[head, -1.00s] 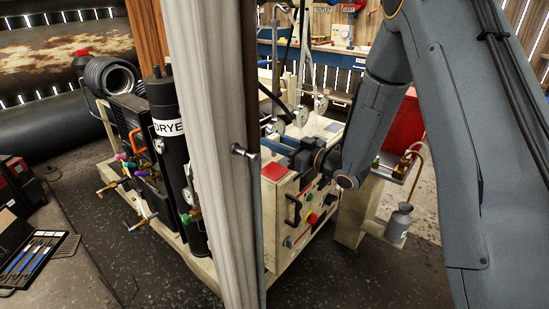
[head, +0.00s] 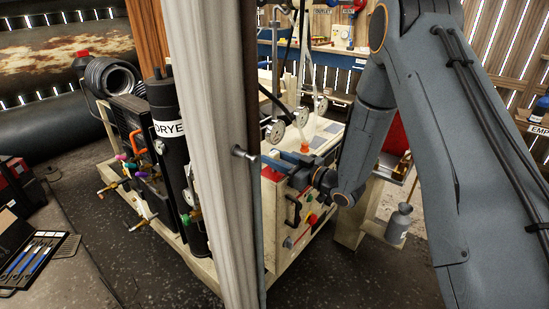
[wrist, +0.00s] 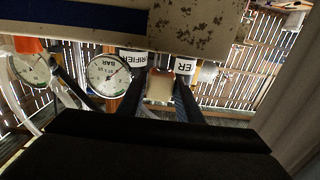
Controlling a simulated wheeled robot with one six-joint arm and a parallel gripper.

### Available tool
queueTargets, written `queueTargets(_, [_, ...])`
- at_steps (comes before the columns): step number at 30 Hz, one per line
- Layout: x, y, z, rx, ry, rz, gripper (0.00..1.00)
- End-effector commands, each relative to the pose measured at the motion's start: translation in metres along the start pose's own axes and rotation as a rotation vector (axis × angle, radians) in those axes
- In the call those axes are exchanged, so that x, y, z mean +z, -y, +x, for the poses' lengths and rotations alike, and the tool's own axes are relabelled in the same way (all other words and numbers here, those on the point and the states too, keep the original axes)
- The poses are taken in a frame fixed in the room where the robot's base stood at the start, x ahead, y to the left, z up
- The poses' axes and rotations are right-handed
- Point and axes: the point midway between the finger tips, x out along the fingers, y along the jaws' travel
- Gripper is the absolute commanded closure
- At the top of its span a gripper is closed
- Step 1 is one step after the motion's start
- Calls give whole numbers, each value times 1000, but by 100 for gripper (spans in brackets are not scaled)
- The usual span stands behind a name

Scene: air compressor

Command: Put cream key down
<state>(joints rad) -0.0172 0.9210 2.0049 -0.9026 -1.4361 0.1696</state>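In the wrist view, a small cream block, which looks like the cream key (wrist: 160,87), sits between the two dark fingers of my gripper (wrist: 161,95). The fingers meet both its sides, so my gripper looks shut on it. In the head view, my gripper (head: 277,162) points left over the front edge of the cream compressor cabinet (head: 318,185), close to the wooden post. Its fingertips are partly lost near the post, and I cannot make out the key there.
The pale wooden post (head: 215,150) stands right in front, hiding part of the machine. Pressure gauges (head: 301,117) stand behind my gripper; one is near the fingers in the wrist view (wrist: 108,75). A black dryer cylinder (head: 167,140) is left of the post. Dark floor (head: 345,270) is clear in front.

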Motion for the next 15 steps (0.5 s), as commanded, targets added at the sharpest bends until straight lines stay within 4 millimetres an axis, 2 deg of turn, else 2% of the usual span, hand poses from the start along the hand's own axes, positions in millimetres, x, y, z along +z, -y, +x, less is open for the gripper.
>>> queueTargets(1, [0, 0, 0, 0, 0, 0, 59])
queueTargets(2, [0, 0, 0, 0, 0, 0, 54])
queueTargets(13, [-4, 0, 0, 0, 0, -1, 54])
queueTargets(15, [-4, -1, -6, 1, 0, 0, 54])
